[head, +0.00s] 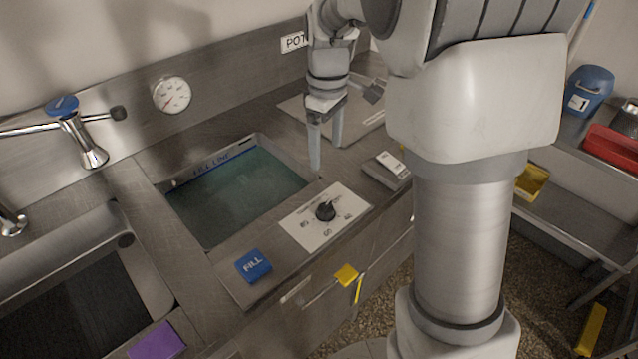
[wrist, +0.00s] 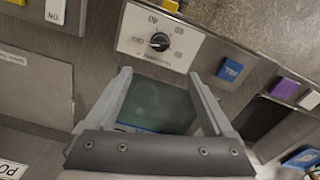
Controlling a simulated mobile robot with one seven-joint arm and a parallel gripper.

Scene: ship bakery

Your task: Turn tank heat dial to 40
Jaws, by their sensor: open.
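The tank heat dial (head: 325,211) is a black knob on a white plate (head: 303,233) with number marks, on the counter in front of the water-filled tank (head: 232,197). It also shows in the wrist view (wrist: 160,41), upside down; its exact setting is too small to read. My gripper (head: 327,165) is open and empty, pointing down above the counter behind the dial, near the tank's right corner. In the wrist view its two fingers (wrist: 160,85) spread over the tank, with the dial beyond the tips. Gripper and dial are apart.
A blue FILL button (head: 253,265) lies left of the dial plate. A grey switch block (head: 387,170) stands to its right. A yellow tab (head: 346,275) sticks out at the counter front. A sink (head: 80,290) and tap (head: 85,140) are at the left, a gauge (head: 171,95) on the backsplash.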

